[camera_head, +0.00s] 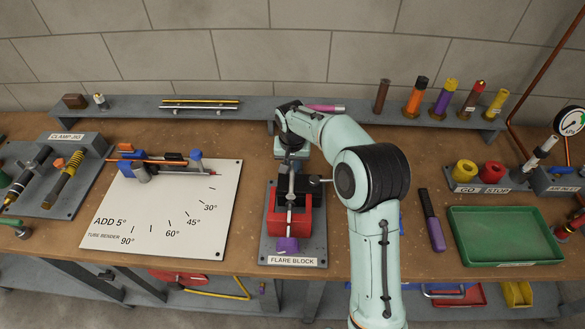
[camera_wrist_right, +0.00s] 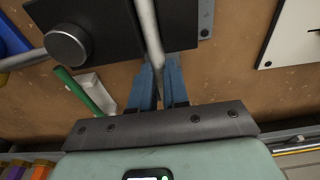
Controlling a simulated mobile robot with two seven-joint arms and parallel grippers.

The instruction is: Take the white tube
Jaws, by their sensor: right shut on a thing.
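My right gripper (camera_wrist_right: 160,90) is shut on a pale grey-white tube (camera_wrist_right: 148,30), with its blue fingers on either side of it. The tube runs from between the fingers over the dark top of the flare block and out of the top of the wrist view. In the head view my right gripper (camera_head: 291,162) is over the back end of the flare block (camera_head: 318,225), which has a red body and a purple front piece. There I cannot clearly tell the tube from the block's metal parts. My left gripper is out of view.
A white angle board (camera_head: 190,225) lies left of the block. A purple-handled tool (camera_head: 432,220) and a green tray (camera_head: 505,235) lie to the right. A back shelf (camera_head: 350,113) holds several coloured cylinders. A round knob (camera_wrist_right: 68,45) sticks out beside the block.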

